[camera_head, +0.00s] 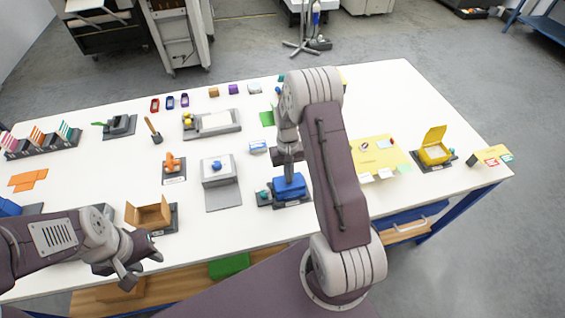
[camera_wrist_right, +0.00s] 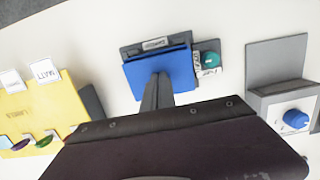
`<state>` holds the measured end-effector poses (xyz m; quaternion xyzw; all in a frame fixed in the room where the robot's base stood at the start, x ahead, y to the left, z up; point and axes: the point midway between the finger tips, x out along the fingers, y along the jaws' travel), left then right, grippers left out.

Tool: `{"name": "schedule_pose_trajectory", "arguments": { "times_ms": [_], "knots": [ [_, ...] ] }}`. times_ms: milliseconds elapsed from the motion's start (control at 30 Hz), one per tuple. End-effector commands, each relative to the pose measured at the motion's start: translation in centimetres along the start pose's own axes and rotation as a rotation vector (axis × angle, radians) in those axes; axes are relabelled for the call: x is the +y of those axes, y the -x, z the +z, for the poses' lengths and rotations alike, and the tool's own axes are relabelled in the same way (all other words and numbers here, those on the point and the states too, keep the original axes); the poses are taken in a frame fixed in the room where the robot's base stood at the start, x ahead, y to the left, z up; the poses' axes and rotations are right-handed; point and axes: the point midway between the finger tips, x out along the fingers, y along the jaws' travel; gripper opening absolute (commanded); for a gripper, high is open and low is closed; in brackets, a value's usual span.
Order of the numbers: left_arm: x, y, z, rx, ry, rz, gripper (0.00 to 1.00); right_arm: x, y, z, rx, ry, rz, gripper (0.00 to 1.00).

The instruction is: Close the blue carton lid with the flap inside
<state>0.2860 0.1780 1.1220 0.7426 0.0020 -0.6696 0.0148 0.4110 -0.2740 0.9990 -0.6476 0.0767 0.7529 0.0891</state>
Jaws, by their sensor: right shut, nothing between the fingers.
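The blue carton (camera_head: 290,188) sits on a dark base near the front edge of the table. In the right wrist view its blue lid (camera_wrist_right: 182,68) lies over the top; I cannot tell whether it is fully flush. The flap is not visible. My right gripper (camera_head: 289,176) is shut and empty, pointing down at the lid. In the right wrist view its fingertips (camera_wrist_right: 159,76) are over the lid's middle, touching or very close. My left gripper (camera_head: 142,266) is open and empty at the table's front left, away from the blue carton.
A small teal-topped item (camera_wrist_right: 209,58) stands beside the blue carton. An open brown carton (camera_head: 150,213) is near my left gripper. A grey box with a blue knob (camera_head: 219,170) stands left of the blue carton. A yellow open-lidded carton (camera_head: 434,150) is at right.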

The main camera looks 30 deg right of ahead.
Motion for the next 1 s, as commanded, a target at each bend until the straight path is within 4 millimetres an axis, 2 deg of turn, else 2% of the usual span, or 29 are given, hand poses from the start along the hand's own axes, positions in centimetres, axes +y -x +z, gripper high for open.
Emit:
{"name": "schedule_pose_trajectory", "arguments": {
  "times_ms": [100,533,1000],
  "knots": [
    [0.0,-0.4,0.0,0.000,0.000,0.000,0.36,0.0,-0.6,0.2,-0.001,0.000,0.000,0.00],
    [0.0,-0.2,0.0,0.000,0.000,0.000,0.36,0.0,-0.4,0.2,0.000,0.000,0.000,0.00],
    [0.0,1.6,-0.2,0.000,0.000,0.000,0.36,0.0,1.6,0.5,-0.001,0.000,0.000,0.00]
  ]
}}
